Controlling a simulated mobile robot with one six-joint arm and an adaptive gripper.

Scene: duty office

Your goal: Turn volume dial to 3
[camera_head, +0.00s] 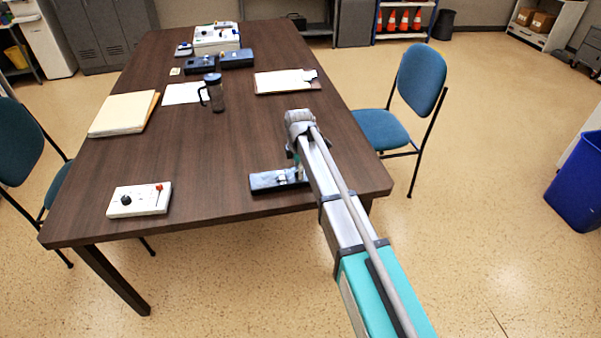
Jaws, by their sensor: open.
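A white control box (139,200) lies at the near left of the table. It has a black round knob (125,200) on its left and a red-tipped lever (159,187) on its right. A dark blue box (268,181) lies near the front edge, partly hidden behind my arm. My gripper (297,175) points down over the right part of this dark box, mostly hidden by my own arm. It is open; whether it touches the box or a dial there, I cannot tell. No markings or number 3 are readable on either box.
The brown table (215,150) also holds a dark jug (215,95), a folder stack (123,113), a clipboard (285,81), and several devices at the far end. A blue chair (418,80) stands close to the right edge. The table between the two near boxes is clear.

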